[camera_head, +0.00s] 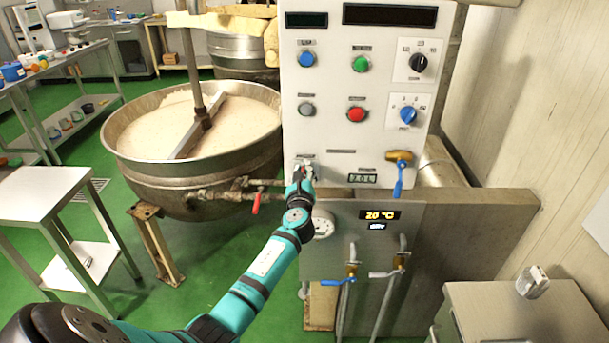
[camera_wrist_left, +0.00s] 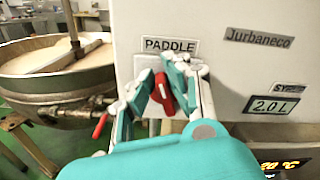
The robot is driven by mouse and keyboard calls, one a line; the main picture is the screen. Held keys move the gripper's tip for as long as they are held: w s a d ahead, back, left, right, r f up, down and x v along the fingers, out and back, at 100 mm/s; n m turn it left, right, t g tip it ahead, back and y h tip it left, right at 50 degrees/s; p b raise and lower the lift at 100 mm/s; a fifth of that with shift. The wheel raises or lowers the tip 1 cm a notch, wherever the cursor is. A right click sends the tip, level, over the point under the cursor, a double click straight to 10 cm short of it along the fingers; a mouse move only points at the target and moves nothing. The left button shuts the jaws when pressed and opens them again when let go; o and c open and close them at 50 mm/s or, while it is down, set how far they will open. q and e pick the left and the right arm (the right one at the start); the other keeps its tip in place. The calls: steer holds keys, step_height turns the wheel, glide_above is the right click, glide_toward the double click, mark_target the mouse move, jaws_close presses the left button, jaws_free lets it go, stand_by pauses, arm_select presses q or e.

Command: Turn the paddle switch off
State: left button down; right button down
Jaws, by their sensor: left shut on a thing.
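The paddle switch is a red lever (camera_wrist_left: 163,93) on the white control panel (camera_head: 330,135), just below a label reading PADDLE (camera_wrist_left: 170,45). My left gripper (camera_head: 303,172) reaches the lower left of the panel. In the left wrist view my left gripper (camera_wrist_left: 162,88) is shut on the red lever, with a finger on each side. The lever looks tilted there. In the head view the gripper hides the switch. My right gripper is in neither view.
A large steel kettle (camera_head: 190,190) with a paddle shaft stands left of the panel. A red-handled valve (camera_head: 256,204) sticks out close to my left gripper. Blue-handled valves (camera_head: 398,180) are on the right. A steel table (camera_head: 40,195) stands at the left.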

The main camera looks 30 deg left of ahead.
arm_select(q)
steer(key=shift+s+a+f+n+b, duration=0.2)
steer(key=shift+f+n+b, duration=0.25)
steer(key=shift+n+b, duration=1.35)
steer(key=shift+s+a+f+n+b, duration=0.1)
steer(key=shift+a+f+n+b, duration=0.5)
steer(key=shift+n, duration=2.15)
steer(key=shift+s+d+f+n+b, duration=0.15)
steer(key=shift+f+n+b, duration=0.1)
steer(key=shift+n+b, duration=1.7)
steer(key=shift+n+p, duration=0.3)
steer(key=shift+n, duration=0.1)
steer(key=c, duration=1.3)
jaws_free()
steer(key=shift+c, duration=0.2)
steer(key=v, duration=1.2)
